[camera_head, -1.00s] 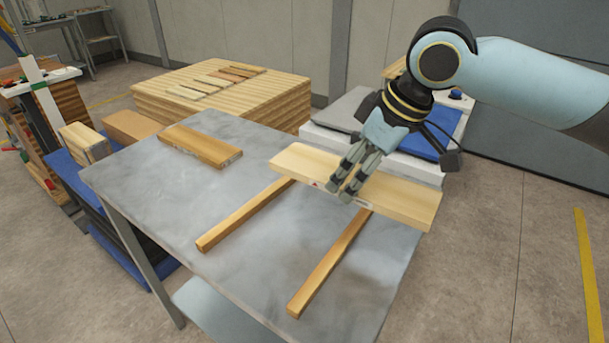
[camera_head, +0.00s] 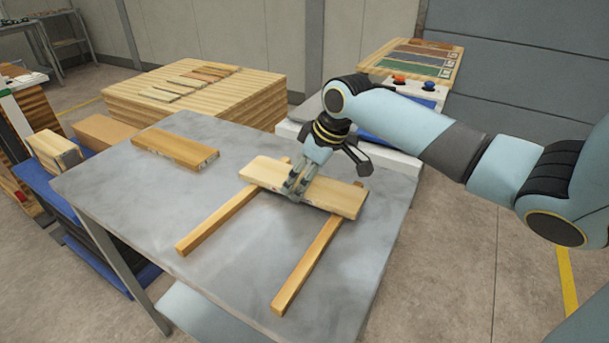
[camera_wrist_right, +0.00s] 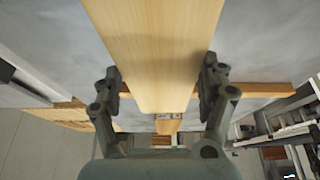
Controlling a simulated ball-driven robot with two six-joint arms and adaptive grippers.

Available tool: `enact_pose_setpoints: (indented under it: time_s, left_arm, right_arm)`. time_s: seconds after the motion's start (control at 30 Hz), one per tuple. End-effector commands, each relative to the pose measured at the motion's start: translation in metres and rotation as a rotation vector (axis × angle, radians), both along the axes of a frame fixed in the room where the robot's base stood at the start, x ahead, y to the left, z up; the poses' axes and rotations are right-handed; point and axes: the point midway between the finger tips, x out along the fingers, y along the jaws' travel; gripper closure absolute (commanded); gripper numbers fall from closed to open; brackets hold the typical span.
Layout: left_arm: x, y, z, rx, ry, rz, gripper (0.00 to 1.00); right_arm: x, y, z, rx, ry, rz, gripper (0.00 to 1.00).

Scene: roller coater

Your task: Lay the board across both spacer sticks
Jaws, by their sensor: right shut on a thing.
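The pale board (camera_head: 335,195) lies crosswise over the far parts of both spacer sticks in the head view. The left stick (camera_head: 217,221) and right stick (camera_head: 306,265) lie roughly parallel on the grey table, near ends uncovered. My right gripper (camera_head: 297,187) is shut on the board near its middle, fingers on both long edges. I cannot tell whether the board touches the sticks or hangs just above. In the right wrist view the board (camera_wrist_right: 150,45) runs between the fingers (camera_wrist_right: 160,90), with a stick (camera_wrist_right: 260,90) crossing beneath it. My left gripper is out of view.
A darker board (camera_head: 174,148) lies at the table's back left. A wooden stack (camera_head: 200,98) with several strips stands behind the table (camera_head: 130,205). A panel with knobs (camera_head: 415,93) stands at the back right. The table's front left is clear.

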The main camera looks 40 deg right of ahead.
Motion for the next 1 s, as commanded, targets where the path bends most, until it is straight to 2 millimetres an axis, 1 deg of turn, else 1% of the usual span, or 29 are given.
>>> enact_pose_setpoints:
  time_s: [0.27,0.3,0.47,0.7,0.8,0.87,0.97,1.0]
  left_arm:
    - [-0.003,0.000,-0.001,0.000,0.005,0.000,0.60]
    - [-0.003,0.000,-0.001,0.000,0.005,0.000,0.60]
    - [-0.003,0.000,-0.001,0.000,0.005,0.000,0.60]
    - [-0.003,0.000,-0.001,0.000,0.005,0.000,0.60]
    - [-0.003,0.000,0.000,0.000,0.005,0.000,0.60]
    - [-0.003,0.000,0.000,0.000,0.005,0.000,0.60]
    - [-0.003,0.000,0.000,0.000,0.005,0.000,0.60]
    - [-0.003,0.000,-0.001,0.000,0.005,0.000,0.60]
  right_arm:
    - [0.000,0.000,-0.001,0.000,-0.002,0.000,0.64]
    - [0.000,0.000,-0.001,-0.001,-0.001,0.000,0.21]
    - [0.000,0.000,-0.001,-0.001,-0.001,0.000,0.00]
    - [0.000,0.000,-0.001,-0.001,-0.001,0.000,0.00]
    - [-0.001,-0.001,0.002,-0.001,-0.001,-0.001,0.00]
    - [-0.003,-0.002,0.007,-0.002,-0.002,0.000,0.00]
    - [-0.009,-0.004,0.023,-0.004,-0.002,0.001,0.00]
    - [-0.012,-0.005,0.031,-0.007,-0.003,0.002,0.00]
